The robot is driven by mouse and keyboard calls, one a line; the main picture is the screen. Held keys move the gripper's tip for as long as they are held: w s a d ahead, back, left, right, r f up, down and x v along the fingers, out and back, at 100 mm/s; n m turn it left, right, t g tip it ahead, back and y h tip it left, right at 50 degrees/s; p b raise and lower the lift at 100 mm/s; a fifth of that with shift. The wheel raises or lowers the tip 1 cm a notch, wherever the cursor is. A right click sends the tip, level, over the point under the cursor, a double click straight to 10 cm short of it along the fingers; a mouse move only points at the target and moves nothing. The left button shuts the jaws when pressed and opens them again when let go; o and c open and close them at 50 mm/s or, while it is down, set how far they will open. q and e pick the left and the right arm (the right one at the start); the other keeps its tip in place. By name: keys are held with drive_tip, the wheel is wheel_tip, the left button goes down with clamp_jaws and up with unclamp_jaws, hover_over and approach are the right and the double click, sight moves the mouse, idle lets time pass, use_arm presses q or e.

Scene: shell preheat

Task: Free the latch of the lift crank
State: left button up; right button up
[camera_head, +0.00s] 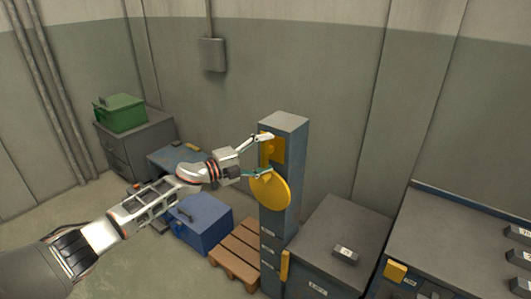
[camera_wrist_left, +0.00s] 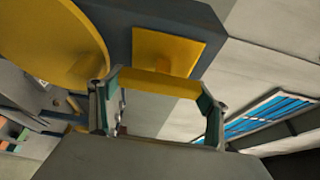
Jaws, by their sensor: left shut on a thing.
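A blue-grey column (camera_head: 283,215) stands in the middle of the head view. It carries a yellow square plate (camera_head: 276,153) near its top and a large round yellow disc (camera_head: 270,197) just below. My left gripper (camera_head: 264,155) reaches the plate from the left, one finger above the other. In the left wrist view a yellow bar (camera_wrist_left: 160,82) spans between its widely spaced fingers, and the gripper is shut on it. The yellow plate (camera_wrist_left: 165,50) and the disc (camera_wrist_left: 55,40) show behind it. I cannot tell whether the bar is the latch. My right gripper is not in view.
A wooden pallet (camera_head: 236,252) and a blue box (camera_head: 203,222) stand left of the column. A grey-topped cabinet (camera_head: 338,232) stands close on its right. A green box (camera_head: 120,113) sits on a dark cabinet at the far left. The wall is behind.

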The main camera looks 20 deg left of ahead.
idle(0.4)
use_arm(q)
drive_tip(key=o, duration=1.1)
drive_tip(key=shift+d, duration=0.1)
